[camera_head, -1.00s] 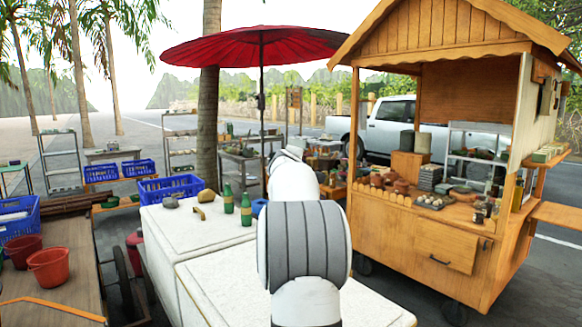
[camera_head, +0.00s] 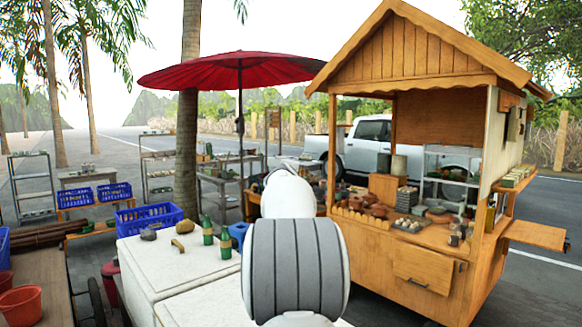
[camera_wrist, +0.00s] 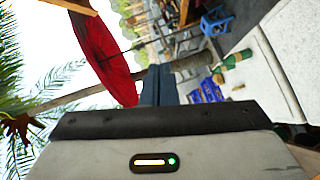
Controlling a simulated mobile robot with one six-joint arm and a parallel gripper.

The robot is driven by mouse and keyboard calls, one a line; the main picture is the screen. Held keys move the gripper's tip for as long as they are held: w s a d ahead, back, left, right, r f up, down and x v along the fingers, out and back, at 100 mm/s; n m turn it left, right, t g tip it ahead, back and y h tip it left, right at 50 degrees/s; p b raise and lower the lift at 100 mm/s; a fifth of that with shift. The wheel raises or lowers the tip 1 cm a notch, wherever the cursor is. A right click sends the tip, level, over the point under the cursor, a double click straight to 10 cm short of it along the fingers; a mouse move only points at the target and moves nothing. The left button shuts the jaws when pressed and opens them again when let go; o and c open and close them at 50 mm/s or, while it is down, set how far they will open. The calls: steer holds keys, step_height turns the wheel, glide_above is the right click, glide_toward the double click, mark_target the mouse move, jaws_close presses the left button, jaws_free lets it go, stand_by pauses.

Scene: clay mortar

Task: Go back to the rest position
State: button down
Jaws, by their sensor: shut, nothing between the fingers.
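My gripper (camera_wrist: 158,86) shows in the wrist view. Its two dark fingers are together with nothing between them. In the head view, my white and grey arm rises at the bottom middle and hides my gripper. The wrist view is turned on its side. My gripper appears in the air, with the red umbrella (camera_wrist: 105,55) behind it and a white counter top (camera_wrist: 290,60) to the right. No contact with any object shows.
The white counter (camera_head: 150,262) carries green bottles (camera_head: 208,231), a dark round object (camera_head: 148,234) and a small tan piece (camera_head: 181,245). A wooden food cart (camera_head: 425,265) stands to the right. A red umbrella (camera_head: 215,72) spreads behind. Red buckets (camera_head: 20,304) sit at left.

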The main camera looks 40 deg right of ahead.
steer(key=shift+s+d+r, duration=0.1)
steer(key=shift+s+r, duration=0.55)
steer(key=shift+s, duration=0.05)
steer(key=s+a+f+m+g+y+b, duration=0.1)
steer(key=s+a+f+y, duration=0.1)
steer(key=a+f, duration=0.5)
steer(key=s+a+f+m+y+b, duration=0.15)
steer(key=a+f, duration=0.25)
steer(key=a, duration=0.8)
steer(key=s+a+f+m+g+y+b, duration=0.1)
steer(key=s+a+f+y+b, duration=0.15)
steer(key=a+f, duration=0.45)
steer(key=s+a+f+m+g+y+b, duration=0.1)
steer(key=s+a+f+g+y, duration=0.1)
steer(key=s+a+f, duration=0.7)
steer(key=s+a+f+m+g+y+b, duration=0.1)
steer(key=s+a+f+g+y+b, duration=0.1)
steer(key=s+a+f, duration=0.7)
steer(key=s+a+g+y, duration=0.1)
steer(key=s+a, duration=0.2)
steer(key=a, duration=0.2)
steer(key=shift+s+m, duration=0.15)
steer(key=shift+m, duration=0.2)
